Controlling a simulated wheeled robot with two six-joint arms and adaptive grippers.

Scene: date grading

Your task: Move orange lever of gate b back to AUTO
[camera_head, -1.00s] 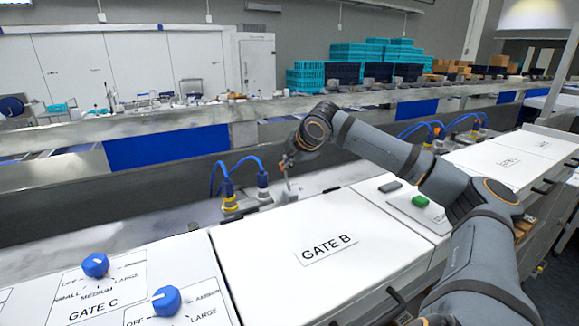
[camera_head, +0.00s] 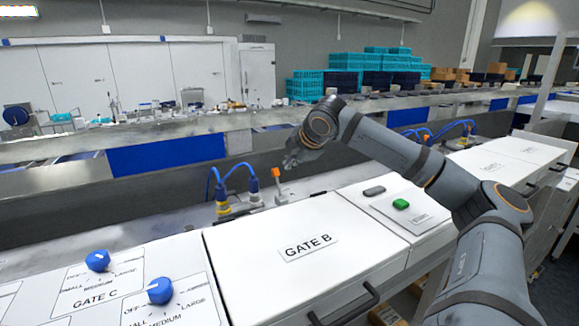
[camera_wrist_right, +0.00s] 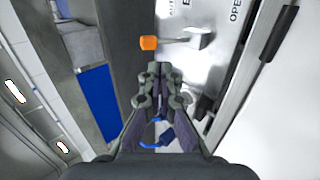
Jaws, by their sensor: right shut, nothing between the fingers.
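The orange lever (camera_head: 276,172) of gate B stands behind the white GATE B lid (camera_head: 250,265), beside blue cable plugs, its orange tip pointing up in the head view. In the right wrist view its orange knob (camera_wrist_right: 148,43) sits at the end of a pale stem, over a plate with partly cut-off lettering. My right gripper (camera_head: 290,162) is shut and empty, above and slightly right of the lever. In the wrist view my gripper (camera_wrist_right: 160,68) has its fingertips just short of the knob, apart from it. No AUTO mark is readable. My left gripper is not in view.
Blue cables with plugs (camera_head: 220,192) stand just left of the lever. Blue knobs (camera_head: 160,291) sit on the gate C panel at front left. A green button (camera_head: 401,204) is on the panel to the right. A conveyor with a blue panel (camera_head: 165,151) runs behind.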

